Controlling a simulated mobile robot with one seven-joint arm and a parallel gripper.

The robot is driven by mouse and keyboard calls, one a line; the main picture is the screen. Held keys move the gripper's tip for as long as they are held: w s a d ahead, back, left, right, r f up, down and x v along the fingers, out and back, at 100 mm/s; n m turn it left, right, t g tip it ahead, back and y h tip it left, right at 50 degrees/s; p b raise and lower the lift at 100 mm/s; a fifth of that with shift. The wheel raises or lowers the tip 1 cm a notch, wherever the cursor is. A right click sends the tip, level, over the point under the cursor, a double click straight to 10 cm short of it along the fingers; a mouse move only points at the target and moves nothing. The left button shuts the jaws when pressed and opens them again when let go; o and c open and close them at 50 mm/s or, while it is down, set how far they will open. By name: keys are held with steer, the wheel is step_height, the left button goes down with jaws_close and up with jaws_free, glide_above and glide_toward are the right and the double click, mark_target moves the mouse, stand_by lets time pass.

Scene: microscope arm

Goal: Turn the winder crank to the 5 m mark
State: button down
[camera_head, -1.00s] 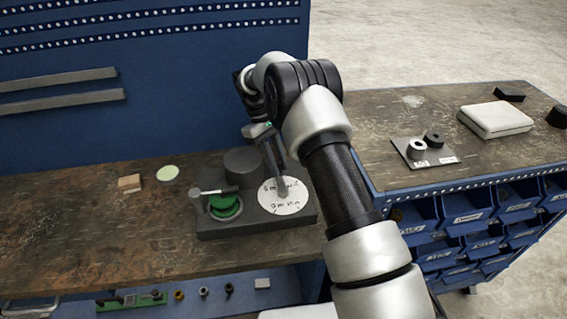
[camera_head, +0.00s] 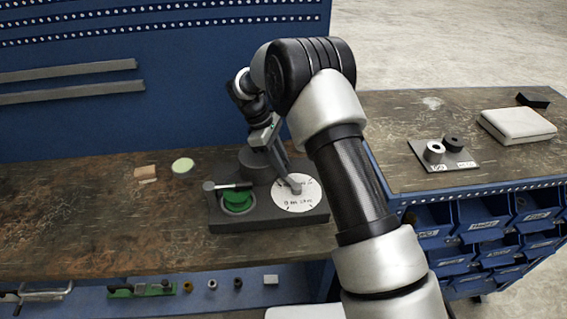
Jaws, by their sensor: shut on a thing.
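The winder has a dark base (camera_head: 230,222) on the wooden bench. A green spool (camera_head: 238,201) sits at its left, with a grey rod and light knob across it. A round white dial (camera_head: 290,203) with dark markings lies at its right; the lettering is too small to read surely. The grey crank (camera_head: 296,188) stands over the dial's middle. My gripper (camera_head: 287,172) reaches down from behind to the crank and is shut on it. The fingertips are small and partly blend with the crank, so the exact grip is unclear.
A dark round block (camera_head: 252,163) stands behind the winder. A pale green disc (camera_head: 182,165) and a small wooden block (camera_head: 145,173) lie left. A grey plate with two rings (camera_head: 443,153) lies on the right bench, above blue bins (camera_head: 480,222).

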stand_by(0.3)
steer(key=c, duration=1.6)
jaws_free()
steer(key=shift+o, duration=0.2)
steer(key=v, duration=1.7)
steer(key=shift+r+p, duration=0.25)
steer(key=shift+p, duration=0.1)
